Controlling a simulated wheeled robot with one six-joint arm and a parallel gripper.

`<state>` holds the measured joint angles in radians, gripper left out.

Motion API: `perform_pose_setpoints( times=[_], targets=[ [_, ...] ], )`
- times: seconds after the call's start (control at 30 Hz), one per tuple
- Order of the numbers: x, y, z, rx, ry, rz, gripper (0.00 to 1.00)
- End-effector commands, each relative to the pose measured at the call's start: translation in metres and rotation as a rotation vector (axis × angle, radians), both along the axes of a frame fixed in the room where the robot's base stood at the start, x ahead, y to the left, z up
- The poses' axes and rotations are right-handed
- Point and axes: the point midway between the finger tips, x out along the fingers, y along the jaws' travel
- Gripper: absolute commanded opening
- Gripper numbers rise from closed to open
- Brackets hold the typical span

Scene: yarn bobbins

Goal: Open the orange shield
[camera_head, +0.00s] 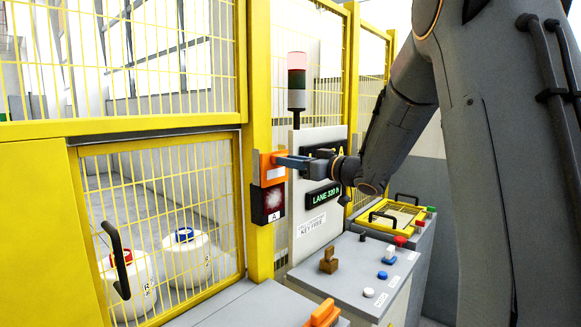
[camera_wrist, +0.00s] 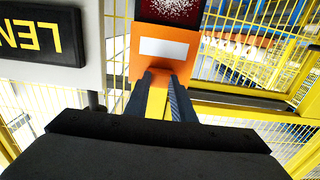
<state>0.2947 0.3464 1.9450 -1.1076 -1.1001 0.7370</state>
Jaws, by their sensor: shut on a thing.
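The orange shield (camera_head: 265,168) is a small orange plate with a white label on the yellow fence post, just above a dark red speckled square (camera_head: 268,203) marked A. In the wrist view the shield (camera_wrist: 163,68) is close in front of me with its label facing me. My gripper (camera_head: 282,161) reaches in from the right in the head view, its blue-grey fingers at the shield. In the wrist view my gripper (camera_wrist: 162,77) is shut on the edge of the orange shield. The exact grip spot is partly hidden by the fingers.
A yellow mesh door (camera_head: 160,225) with a black handle (camera_head: 117,258) stands left; white bobbins (camera_head: 186,257) are behind it. A signal tower (camera_head: 297,82) and a lane display (camera_head: 323,196) are near my arm. A grey console (camera_head: 352,268) with buttons and a brown knob lies below.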

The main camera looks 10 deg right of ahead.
Motion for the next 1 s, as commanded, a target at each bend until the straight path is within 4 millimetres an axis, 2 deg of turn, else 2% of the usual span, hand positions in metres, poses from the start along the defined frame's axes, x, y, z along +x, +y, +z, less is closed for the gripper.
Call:
perform_pose_setpoints(
  times=[0.23, 0.27, 0.37, 0.73, 1.0],
  targets=[
    [0.000, 0.000, 0.000, 0.001, -0.001, 0.000, 0.00],
    [0.000, 0.000, 0.000, 0.001, -0.001, 0.000, 0.26],
    [0.000, 0.000, 0.000, 0.001, -0.001, 0.000, 0.41],
    [-0.004, -0.003, -0.001, 0.000, -0.001, -0.001, 0.41],
    [-0.036, -0.028, -0.002, -0.001, -0.002, -0.003, 0.41]
  ],
)
